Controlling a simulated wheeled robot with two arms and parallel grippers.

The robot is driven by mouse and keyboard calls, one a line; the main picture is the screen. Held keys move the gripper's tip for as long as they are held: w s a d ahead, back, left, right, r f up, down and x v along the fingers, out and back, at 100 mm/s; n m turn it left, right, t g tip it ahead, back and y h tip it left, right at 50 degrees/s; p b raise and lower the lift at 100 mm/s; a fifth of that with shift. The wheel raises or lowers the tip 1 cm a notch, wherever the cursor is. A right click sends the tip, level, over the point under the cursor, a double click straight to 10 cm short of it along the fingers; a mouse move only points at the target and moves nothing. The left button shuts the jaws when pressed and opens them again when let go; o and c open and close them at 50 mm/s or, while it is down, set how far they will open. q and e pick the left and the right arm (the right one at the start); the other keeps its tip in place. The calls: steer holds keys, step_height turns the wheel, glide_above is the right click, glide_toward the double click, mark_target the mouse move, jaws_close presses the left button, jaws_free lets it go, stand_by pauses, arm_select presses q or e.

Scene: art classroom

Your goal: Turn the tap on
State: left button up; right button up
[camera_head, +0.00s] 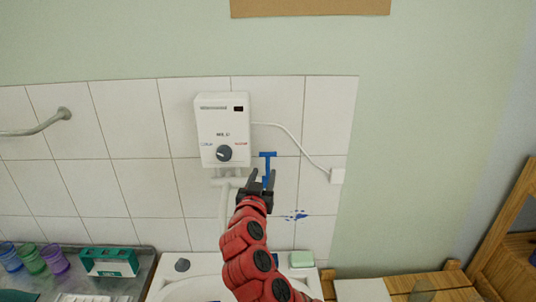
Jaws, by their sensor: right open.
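A blue T-shaped tap handle (267,156) stands out in front of the white tiles, just right of the white wall heater's lower edge. My right gripper (262,178) is open, with its dark fingertips just below the crossbar of the handle. The lower part of the blue stem shows between or behind the fingers; I cannot tell whether they touch it. The red right arm comes up from the bottom and hides part of the white sink (165,284) and the pipes under the heater. My left gripper is not in view.
The white wall heater (222,115) has a dark knob (224,153) close left of the gripper. A white cable runs to a wall box (337,176). A green soap bar (299,259) lies right of the arm. Coloured cups (32,259) and a teal box (108,262) stand at left.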

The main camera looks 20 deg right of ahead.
mark_target(267, 162)
steer(key=p+x, duration=0.3)
steer(key=x, duration=0.5)
steer(key=shift+r, duration=0.1)
steer(key=shift+c, duration=0.3)
jaws_close()
stand_by(0.9)
